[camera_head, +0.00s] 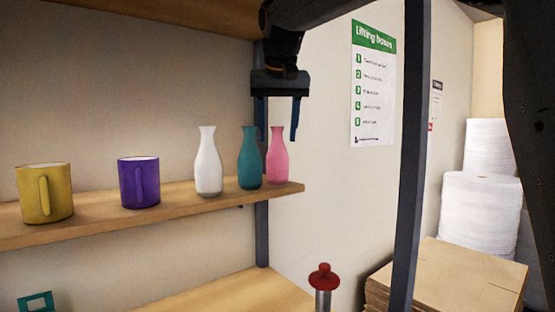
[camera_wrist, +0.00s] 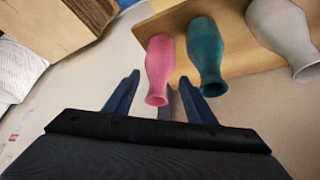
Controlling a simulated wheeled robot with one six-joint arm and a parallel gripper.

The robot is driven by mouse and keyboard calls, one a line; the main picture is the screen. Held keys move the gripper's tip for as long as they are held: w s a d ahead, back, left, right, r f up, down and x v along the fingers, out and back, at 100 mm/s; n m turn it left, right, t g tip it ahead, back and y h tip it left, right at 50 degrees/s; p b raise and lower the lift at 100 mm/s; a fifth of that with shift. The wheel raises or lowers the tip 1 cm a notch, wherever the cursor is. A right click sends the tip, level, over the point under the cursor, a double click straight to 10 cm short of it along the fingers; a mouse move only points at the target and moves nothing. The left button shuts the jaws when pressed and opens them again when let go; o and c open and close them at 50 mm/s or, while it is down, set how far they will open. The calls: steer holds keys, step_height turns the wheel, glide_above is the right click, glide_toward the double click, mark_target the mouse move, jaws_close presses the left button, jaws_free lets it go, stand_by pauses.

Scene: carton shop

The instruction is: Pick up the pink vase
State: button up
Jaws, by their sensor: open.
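The pink vase (camera_head: 277,158) stands upright at the right end of a wooden shelf, just right of a teal vase (camera_head: 249,160). My gripper (camera_head: 278,122) is open and empty, pointing down, with its fingers around the height of the vase necks. In the wrist view the pink vase (camera_wrist: 158,70) shows ahead of the fingers, its mouth close to the gap between them. The gripper (camera_wrist: 150,95) does not hold it. I cannot tell from the head view how far apart they are in depth.
A white vase (camera_head: 208,162), a purple mug (camera_head: 139,183) and a yellow mug (camera_head: 45,194) stand to the left on the shelf (camera_head: 172,200). A dark upright post (camera_head: 408,150) stands to the right. Flat cartons (camera_head: 470,275) and white rolls (camera_head: 480,215) are beyond it.

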mark_target(277, 145)
steer(key=shift+w+d, duration=0.1)
steer(key=shift+w, duration=1.1)
steer(key=p+x, duration=0.1)
steer(key=x, duration=0.4)
steer(key=shift+w, duration=0.1)
jaws_close()
